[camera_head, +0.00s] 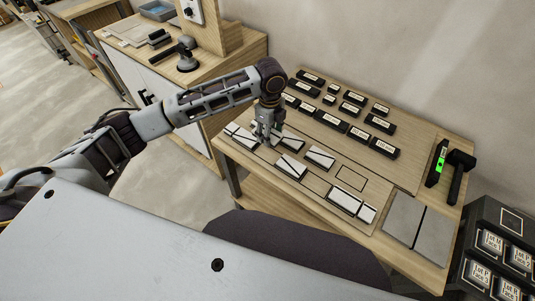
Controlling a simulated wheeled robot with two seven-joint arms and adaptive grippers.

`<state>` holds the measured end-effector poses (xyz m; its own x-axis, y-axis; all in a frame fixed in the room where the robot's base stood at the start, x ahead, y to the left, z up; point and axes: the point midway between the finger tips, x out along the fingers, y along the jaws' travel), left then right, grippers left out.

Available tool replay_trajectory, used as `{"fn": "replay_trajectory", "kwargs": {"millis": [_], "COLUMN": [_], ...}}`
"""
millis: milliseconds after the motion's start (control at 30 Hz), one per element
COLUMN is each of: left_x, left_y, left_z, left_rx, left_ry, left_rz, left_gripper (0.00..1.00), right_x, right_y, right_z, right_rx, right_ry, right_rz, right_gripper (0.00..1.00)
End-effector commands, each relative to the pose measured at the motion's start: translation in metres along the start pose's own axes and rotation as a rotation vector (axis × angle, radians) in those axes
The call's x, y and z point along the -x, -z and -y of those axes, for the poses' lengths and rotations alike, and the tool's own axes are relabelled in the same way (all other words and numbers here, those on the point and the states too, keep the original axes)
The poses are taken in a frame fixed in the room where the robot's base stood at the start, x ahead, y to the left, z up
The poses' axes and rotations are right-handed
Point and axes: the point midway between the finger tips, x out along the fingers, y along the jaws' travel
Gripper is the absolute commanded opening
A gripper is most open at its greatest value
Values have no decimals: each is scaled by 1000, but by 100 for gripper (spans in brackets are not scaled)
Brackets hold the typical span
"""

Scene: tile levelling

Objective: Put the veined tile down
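My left gripper (266,140) points down over the far-left end of the low wooden board (312,182) on the table. Its fingers are small here, and I cannot tell whether they hold anything. Pale tiles with dark lines lie close on both sides of it: one on the left (240,133) and one on the right (291,143). Further pale tiles lie on the board, one at the middle (290,167), one behind it (320,157) and one nearer the front (343,201). I cannot tell which is the veined tile. My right gripper is not in view.
An empty outlined square (351,178) is on the board. Several labelled black blocks (330,122) stand behind. Grey plates (418,227), a green-screened device (440,162) and a black mallet-like tool (459,172) are at the right. A cabinet (187,128) stands left.

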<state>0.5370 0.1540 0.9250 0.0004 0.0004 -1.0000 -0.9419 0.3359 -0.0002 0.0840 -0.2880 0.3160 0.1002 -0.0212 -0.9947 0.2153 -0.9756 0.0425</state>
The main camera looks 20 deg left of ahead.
Motion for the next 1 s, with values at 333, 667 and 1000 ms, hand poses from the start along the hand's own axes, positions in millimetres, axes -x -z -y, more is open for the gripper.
{"fn": "replay_trajectory", "kwargs": {"millis": [333,667,1000], "left_x": [0,-26,-50], "left_y": [0,0,0], "left_z": [0,0,0], "left_rx": [-6,-5,-6], "left_ry": [0,-2,0], "left_rz": [0,1,0], "left_gripper": [24,24,24], "right_x": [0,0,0], "right_y": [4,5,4], "right_z": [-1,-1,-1], "right_rx": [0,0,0], "right_ry": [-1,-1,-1], "right_rz": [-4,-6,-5], "right_gripper": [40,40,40]}}
